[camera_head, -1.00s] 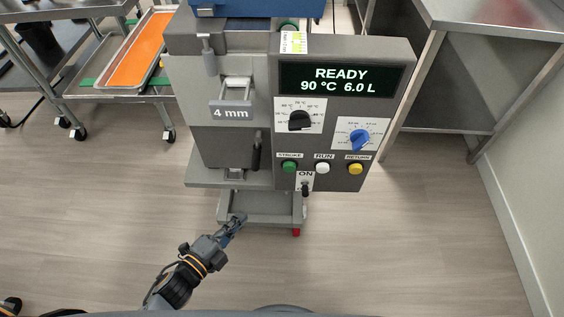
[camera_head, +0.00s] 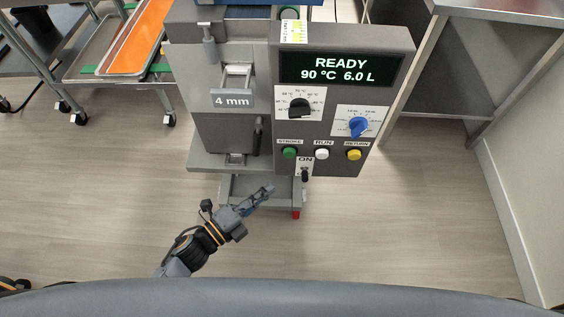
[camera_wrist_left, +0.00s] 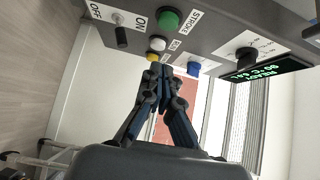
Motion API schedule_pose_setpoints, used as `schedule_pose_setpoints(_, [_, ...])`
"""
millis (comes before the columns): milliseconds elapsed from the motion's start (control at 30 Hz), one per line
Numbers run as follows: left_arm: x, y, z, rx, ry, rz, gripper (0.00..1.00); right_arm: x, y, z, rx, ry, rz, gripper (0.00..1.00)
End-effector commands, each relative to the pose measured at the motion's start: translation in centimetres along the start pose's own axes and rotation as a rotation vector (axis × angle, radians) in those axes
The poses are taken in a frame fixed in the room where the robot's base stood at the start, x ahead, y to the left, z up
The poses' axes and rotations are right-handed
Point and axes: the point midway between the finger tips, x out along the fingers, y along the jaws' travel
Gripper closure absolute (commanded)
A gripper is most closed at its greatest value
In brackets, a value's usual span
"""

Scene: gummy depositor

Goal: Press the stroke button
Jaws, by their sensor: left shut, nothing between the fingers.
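The green stroke button (camera_head: 289,153) is at the left of a row of three on the machine's grey control panel (camera_head: 345,95), under its STROKE label. In the left wrist view the stroke button (camera_wrist_left: 168,20) shows at the top, above the fingers. My left gripper (camera_head: 268,190) is shut and empty, in front of and below the panel in the head view. In the wrist view its fingertips (camera_wrist_left: 160,70) appear just below the button row, apart from the green button as far as I can tell. My right gripper is not in view.
Beside the green button are a white RUN button (camera_head: 321,154) and a yellow RETURN button (camera_head: 353,155). An ON switch (camera_head: 305,174) sits below. The display (camera_head: 341,69) reads READY, 90 °C, 6.0 L. A steel table (camera_head: 440,60) stands right; the floor in front is clear.

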Motion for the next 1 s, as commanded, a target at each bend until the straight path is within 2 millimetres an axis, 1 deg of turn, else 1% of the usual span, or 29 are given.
schedule_pose_setpoints(33, [1.4,-0.3,0.1,0.001,0.000,-0.004,1.00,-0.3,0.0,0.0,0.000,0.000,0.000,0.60])
schedule_pose_setpoints(200, [5.0,-0.2,0.0,0.001,0.000,-0.003,1.00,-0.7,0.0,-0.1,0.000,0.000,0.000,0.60])
schedule_pose_setpoints(267, [6.0,-0.2,0.2,0.002,0.000,-0.002,1.00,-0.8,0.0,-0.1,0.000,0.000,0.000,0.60])
schedule_pose_setpoints(300, [6.4,-0.2,0.9,0.003,-0.001,0.000,1.00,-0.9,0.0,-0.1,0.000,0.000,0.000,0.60])
schedule_pose_setpoints(400, [7.3,-0.1,1.9,0.002,-0.001,-0.001,1.00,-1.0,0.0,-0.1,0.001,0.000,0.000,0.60])
schedule_pose_setpoints(600, [8.2,0.0,2.8,0.000,-0.001,0.001,1.00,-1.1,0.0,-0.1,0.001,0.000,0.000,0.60])
schedule_pose_setpoints(1000, [8.5,0.1,3.1,0.000,0.000,0.000,1.00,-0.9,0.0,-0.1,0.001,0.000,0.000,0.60])
